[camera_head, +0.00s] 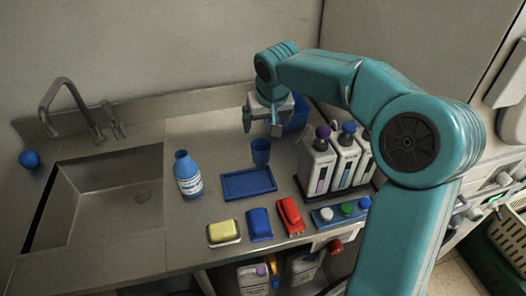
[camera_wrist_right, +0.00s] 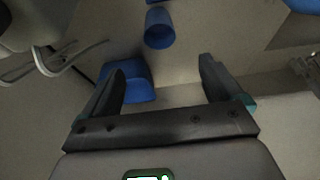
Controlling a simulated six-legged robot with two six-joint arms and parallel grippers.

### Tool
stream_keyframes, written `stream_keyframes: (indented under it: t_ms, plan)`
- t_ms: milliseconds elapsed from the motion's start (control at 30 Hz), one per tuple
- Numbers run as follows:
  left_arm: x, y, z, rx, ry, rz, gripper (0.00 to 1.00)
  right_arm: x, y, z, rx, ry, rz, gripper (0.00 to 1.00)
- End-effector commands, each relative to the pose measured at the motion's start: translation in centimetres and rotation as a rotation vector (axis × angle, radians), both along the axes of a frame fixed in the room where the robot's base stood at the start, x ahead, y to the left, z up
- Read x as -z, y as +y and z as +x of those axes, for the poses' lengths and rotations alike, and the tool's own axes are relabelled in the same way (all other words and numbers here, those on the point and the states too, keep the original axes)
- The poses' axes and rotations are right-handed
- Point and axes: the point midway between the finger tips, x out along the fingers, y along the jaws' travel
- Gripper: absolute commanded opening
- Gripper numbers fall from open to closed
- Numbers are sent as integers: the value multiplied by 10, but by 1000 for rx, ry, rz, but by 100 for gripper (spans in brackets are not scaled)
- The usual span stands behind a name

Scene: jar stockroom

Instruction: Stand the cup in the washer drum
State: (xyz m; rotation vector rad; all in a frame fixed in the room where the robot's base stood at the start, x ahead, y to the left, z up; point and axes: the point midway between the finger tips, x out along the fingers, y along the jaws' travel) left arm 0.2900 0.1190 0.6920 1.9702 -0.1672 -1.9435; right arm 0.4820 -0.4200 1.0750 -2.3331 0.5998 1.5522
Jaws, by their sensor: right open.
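A small blue cup (camera_head: 261,151) stands upright on the steel counter, at the back edge of a blue tray (camera_head: 248,183). My right gripper (camera_head: 262,126) is above and behind the cup in the head view, pointing down, open and empty. In the right wrist view, a blue cup-shaped thing (camera_wrist_right: 159,28) lies beyond the open fingers (camera_wrist_right: 160,72), apart from them. Another blue thing (camera_wrist_right: 135,82) shows partly behind the left finger. I cannot make out the washer drum in either view. My left gripper is out of view.
A blue-and-white bottle (camera_head: 188,175) stands left of the tray. Several pump bottles (camera_head: 317,165) stand to the right. A yellow sponge (camera_head: 223,232), a blue block (camera_head: 259,224) and a red thing (camera_head: 290,215) lie in front. The sink (camera_head: 95,190) is at left. A blue container (camera_head: 297,113) is partly hidden behind my gripper.

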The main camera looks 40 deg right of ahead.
Motion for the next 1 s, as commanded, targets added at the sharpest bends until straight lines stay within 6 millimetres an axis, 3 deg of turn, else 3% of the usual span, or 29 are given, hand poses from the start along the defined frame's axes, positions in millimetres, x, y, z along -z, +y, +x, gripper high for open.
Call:
stream_keyframes:
  t_ms: [300, 600, 833, 1000]
  plan:
    - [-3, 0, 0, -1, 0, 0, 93, 69, -9, 22, -2, 6, 5, 93]
    - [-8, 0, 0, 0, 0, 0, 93, 95, -17, 33, 0, 3, 4, 93]
    - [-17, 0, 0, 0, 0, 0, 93, 128, -30, 47, 0, 5, 5, 93]
    - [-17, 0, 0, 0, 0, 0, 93, 137, -32, 50, 0, 2, 4, 93]
